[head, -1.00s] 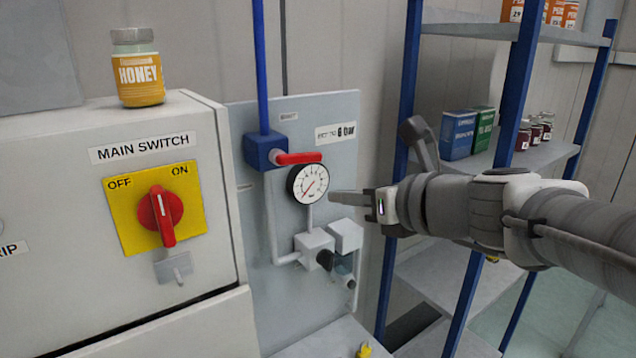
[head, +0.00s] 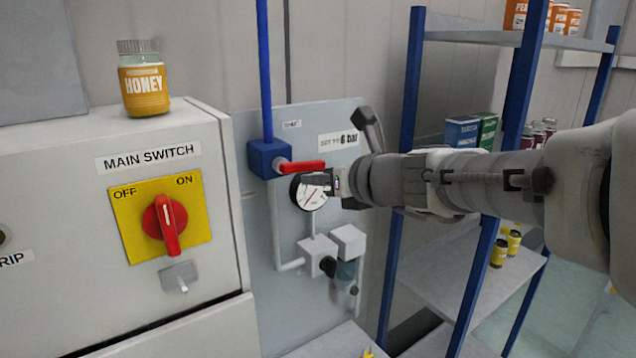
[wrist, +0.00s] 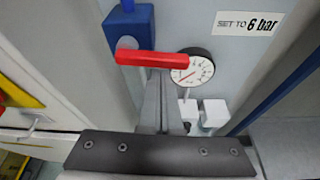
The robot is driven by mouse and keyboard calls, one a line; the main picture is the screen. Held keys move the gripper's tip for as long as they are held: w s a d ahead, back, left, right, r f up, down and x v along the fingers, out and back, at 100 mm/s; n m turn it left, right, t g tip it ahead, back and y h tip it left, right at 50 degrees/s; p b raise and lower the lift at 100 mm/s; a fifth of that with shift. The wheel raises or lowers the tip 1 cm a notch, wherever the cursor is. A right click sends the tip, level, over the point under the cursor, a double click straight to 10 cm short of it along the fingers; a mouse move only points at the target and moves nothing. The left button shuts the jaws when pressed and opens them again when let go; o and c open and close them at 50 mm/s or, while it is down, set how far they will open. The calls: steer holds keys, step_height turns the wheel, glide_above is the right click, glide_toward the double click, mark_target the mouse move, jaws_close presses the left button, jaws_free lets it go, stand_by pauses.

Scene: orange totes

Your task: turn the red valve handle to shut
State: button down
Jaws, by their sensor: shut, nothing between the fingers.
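The red valve handle (head: 300,167) sits on a blue valve body (head: 265,157) on the grey wall panel. It points right, roughly level, across the blue vertical pipe's line. In the wrist view the red handle (wrist: 157,59) lies just beyond my fingers, with the blue valve body (wrist: 128,22) at its left end. My gripper (head: 308,179) is shut and empty, its tips just below the handle and in front of the gauge. In the wrist view my gripper (wrist: 158,85) reaches up to the handle's lower edge; I cannot tell whether they touch.
A round gauge (head: 309,194) is close below the handle, partly hidden by my gripper. Grey fittings (head: 330,252) stand lower on the panel. Left is a cabinet with a red main switch (head: 165,222) and a honey jar (head: 144,78) on top. Blue-posted shelves (head: 513,110) stand right.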

steer(key=shift+w+d+r+n+t+h, duration=0.1)
steer(key=shift+r+n+t+h, duration=0.25)
steer(key=shift+r+n, duration=0.4)
steer(key=shift+r, duration=0.1)
